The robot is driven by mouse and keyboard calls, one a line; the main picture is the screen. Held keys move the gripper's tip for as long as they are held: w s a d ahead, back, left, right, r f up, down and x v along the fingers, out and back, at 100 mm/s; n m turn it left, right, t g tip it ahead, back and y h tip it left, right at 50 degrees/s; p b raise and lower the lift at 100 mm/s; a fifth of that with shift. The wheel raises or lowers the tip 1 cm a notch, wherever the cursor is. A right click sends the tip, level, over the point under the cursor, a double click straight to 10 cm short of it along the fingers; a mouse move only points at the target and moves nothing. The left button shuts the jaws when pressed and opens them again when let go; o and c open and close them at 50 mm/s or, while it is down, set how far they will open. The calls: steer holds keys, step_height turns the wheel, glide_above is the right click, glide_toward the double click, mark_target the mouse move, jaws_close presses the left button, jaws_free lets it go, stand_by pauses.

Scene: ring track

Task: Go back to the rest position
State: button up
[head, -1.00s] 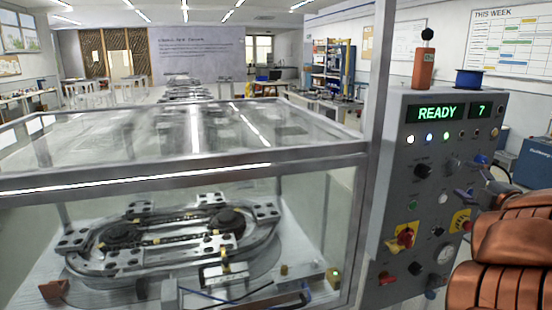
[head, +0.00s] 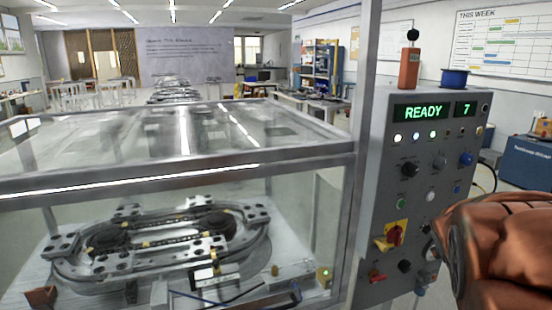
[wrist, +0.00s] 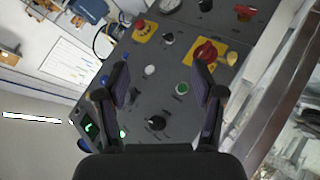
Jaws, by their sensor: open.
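My gripper (wrist: 160,95) is open and empty in the wrist view, its two dark fingers spread in front of the grey control panel (wrist: 150,75). Between and around the fingers show a green button (wrist: 182,89), a white button (wrist: 151,70) and a black knob (wrist: 156,123). A red switch on a yellow plate (wrist: 207,52) lies just past the right finger. In the head view the panel (head: 432,160) reads READY and 7. My copper-coloured arm fills the lower right there, and the gripper itself is out of that view.
A glass case with a metal frame (head: 180,178) encloses an oval ring track (head: 155,240) left of the panel. A blue cabinet (head: 527,165) stands behind at right.

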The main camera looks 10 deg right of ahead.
steer(key=s+a+f+g+y, duration=0.3)
steer(key=s+a+f, duration=0.3)
steer(key=s+a, duration=0.7)
steer(key=s+a+f+g+y, duration=0.4)
steer(key=s+a+f+g, duration=0.2)
steer(key=s+a, duration=0.7)
steer(key=shift+a+f+m+g, duration=0.2)
steer(key=shift+f+m+g, duration=0.1)
steer(key=shift+f, duration=0.1)
steer(key=shift+d, duration=0.1)
